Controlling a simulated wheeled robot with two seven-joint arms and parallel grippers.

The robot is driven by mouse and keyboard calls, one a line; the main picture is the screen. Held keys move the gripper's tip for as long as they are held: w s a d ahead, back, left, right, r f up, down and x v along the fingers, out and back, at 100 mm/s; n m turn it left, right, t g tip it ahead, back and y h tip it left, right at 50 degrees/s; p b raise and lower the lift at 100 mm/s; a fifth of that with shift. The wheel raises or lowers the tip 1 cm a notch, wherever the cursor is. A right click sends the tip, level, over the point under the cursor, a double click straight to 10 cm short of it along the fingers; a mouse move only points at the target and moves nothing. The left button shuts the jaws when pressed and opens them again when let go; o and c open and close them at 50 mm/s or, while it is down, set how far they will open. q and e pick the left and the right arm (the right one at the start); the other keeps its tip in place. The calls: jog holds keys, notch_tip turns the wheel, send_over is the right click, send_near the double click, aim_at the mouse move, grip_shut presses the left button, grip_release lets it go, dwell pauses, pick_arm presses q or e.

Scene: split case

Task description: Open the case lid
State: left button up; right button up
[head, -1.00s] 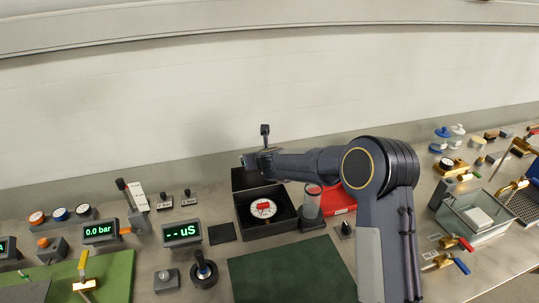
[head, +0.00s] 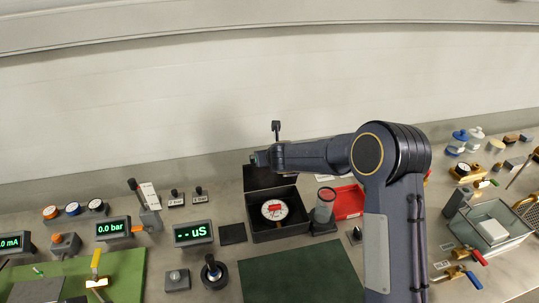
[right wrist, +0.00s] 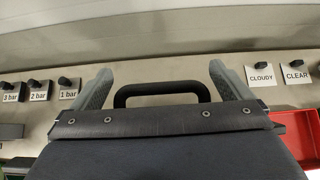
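The black case (head: 282,234) stands open on the bench in the head view, with a round white gauge marked in red (head: 274,210) inside. Its black lid (head: 256,180) is raised at the back edge of the case and partly hidden by my right arm. My right gripper (head: 262,158) is at the top of the lid. In the right wrist view, the fingers of my right gripper (right wrist: 160,72) are wide apart, one on each side of a black U-shaped handle (right wrist: 160,88). I cannot tell whether they touch it. My left gripper is not in view.
A clear cylinder (head: 324,206) and a red tray (head: 349,200) stand close to the right of the case. A dark green mat (head: 300,275) lies in front. A meter (head: 193,233) is on the left. A glass tank (head: 500,248) is at the right.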

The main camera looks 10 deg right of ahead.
jog(key=shift+r, duration=0.1)
jog(key=shift+s+r, duration=0.1)
jog(key=shift+r, duration=0.1)
jog(key=v, duration=0.7)
jog(key=shift+s+b, duration=0.25)
jog(key=shift+b, duration=0.2)
